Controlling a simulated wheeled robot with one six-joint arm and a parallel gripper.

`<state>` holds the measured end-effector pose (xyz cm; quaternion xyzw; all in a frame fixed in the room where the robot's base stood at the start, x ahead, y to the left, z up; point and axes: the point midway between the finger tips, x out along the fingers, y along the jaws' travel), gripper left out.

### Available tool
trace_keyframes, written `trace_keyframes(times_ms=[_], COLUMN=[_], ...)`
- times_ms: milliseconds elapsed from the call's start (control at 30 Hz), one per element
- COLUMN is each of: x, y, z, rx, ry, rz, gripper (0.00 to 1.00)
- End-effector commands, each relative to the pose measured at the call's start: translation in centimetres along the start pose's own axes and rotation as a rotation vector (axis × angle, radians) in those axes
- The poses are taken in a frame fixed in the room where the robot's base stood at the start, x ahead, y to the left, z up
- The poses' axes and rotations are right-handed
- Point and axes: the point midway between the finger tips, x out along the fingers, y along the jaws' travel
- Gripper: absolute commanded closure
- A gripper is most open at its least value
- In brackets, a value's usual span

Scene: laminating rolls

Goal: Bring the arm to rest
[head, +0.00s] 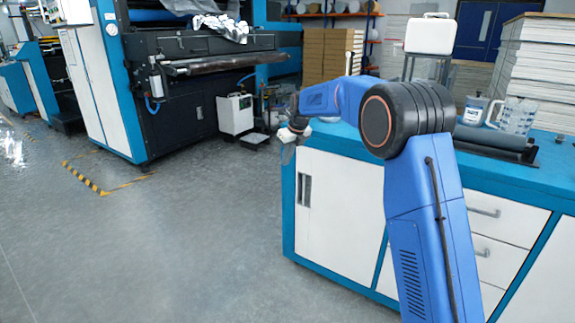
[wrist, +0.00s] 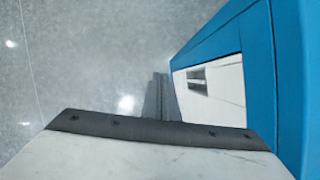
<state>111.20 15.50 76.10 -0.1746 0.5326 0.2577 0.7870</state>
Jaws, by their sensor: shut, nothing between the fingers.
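My blue arm reaches up from the bottom of the head view, bends at the large dark joint and extends left. My gripper (head: 288,155) hangs at its far end, small in the head view, over the floor just left of the blue-and-white cabinet (head: 340,217). In the wrist view my gripper (wrist: 160,80) points down, with its fingers together and nothing between them. The cabinet's blue edge (wrist: 284,80) and white front lie close to the right of the fingers there. Grey floor lies beneath and to the left.
A jug (head: 516,115) and a dark roll (head: 492,138) are on the cabinet's blue top. A large blue, white and black machine (head: 190,95) stands at the back left, with a small white unit (head: 236,114) beside it. The grey floor (head: 170,240) at left is clear.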

Motion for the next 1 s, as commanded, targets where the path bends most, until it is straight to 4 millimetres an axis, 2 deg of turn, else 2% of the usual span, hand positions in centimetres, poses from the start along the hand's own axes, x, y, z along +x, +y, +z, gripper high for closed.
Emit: trace_keyframes(times_ms=[200,433,567,667,767,1000], x=[-3.2,-5.0,-6.2,-8.1,-10.5,-16.2], y=[1.3,2.0,2.1,2.2,2.3,3.2], z=[0.9,1.4,0.9,-0.6,-3.0,-9.7], rx=[-0.002,-0.001,-0.032,-0.108,-0.225,-0.54], ry=[-0.002,0.0,-0.001,-0.001,0.001,0.015], rz=[0.0,0.0,-0.004,-0.012,-0.024,-0.052], gripper=[1.0,1.0,1.0,1.0,1.0,1.0])
